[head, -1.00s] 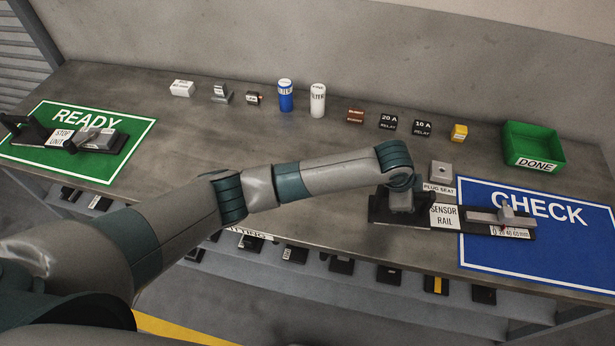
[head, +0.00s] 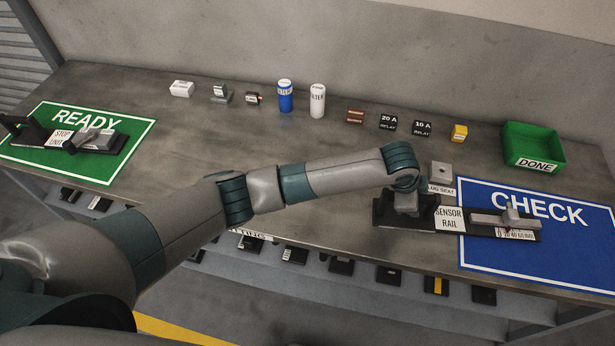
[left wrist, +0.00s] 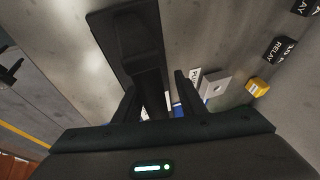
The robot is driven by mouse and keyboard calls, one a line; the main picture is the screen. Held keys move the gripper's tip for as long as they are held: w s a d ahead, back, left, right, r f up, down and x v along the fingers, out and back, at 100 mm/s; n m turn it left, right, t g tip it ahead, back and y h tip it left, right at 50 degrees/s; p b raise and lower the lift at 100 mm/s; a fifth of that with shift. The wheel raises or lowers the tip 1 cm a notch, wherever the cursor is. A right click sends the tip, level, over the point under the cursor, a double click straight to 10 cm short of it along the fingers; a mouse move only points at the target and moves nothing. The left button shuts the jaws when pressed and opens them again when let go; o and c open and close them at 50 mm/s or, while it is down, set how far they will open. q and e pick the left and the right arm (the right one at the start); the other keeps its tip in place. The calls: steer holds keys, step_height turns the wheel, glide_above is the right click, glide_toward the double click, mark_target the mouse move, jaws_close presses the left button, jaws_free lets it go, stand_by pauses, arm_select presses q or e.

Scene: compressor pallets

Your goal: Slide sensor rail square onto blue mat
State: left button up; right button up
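The sensor rail (head: 478,233) is a long dark base with a white label and a grey block at its right end. Its right part lies over the blue CHECK mat (head: 565,268); its labelled left end lies on bare grey table. Its long edge runs at a slight angle to the mat's front edge. My left gripper (head: 405,208) is down at the rail's left end, partly hidden by my wrist. In the left wrist view its two fingers (left wrist: 155,98) are spread either side of a dark part of the rail (left wrist: 125,40), with a gap at the right finger. My right gripper is out of view.
A grey plug seat (head: 441,173) stands just behind the rail. A green DONE bin (head: 533,163), a yellow part (head: 459,132) and two black relays (head: 388,123) stand further back. The table's front edge is close in front of the rail. A green READY mat (head: 125,150) is far left.

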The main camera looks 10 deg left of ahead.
arm_select(q)
steer(key=shift+s+f, duration=0.15)
steer(key=v, duration=1.2)
steer(key=shift+a, duration=0.1)
stand_by(0.5)
